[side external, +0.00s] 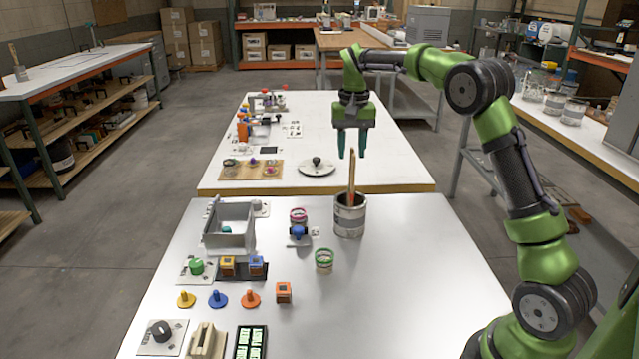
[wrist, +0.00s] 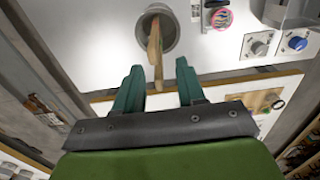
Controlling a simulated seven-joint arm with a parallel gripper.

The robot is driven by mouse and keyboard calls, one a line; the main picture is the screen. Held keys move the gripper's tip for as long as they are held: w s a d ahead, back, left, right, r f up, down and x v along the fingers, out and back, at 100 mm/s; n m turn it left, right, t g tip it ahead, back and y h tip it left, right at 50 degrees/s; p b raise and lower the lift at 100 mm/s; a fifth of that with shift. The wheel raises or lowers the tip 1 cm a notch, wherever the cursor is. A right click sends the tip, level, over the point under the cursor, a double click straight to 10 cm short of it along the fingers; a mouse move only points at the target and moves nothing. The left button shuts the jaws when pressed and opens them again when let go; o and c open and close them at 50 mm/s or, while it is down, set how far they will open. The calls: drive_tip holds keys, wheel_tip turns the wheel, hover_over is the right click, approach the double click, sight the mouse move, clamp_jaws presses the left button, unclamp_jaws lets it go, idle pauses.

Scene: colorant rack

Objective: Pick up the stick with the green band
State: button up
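A wooden stick (side external: 351,182) stands up out of a grey metal can (side external: 349,222) at the back of the near table. I cannot make out a green band on it; its lower part is hidden in the can. My gripper (side external: 352,154) is open above the can, fingers pointing down, with the stick's top close to the fingertips. In the wrist view, the stick (wrist: 154,47) leans out of the can (wrist: 170,44) toward the gap between my fingers (wrist: 159,67). There may be more than one stick; I cannot tell. The fingers do not hold it.
A small jar with a green rim (side external: 324,263) and a pink-rimmed one (side external: 298,215) stand left of the can. A grey bin (side external: 230,238) is farther left. Colored knobs and blocks line the table's left side. The near table's right side is clear.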

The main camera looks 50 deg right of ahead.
drive_tip(key=shift+d+f, duration=0.2)
drive_tip(key=shift+f, duration=2.55)
clamp_jaws()
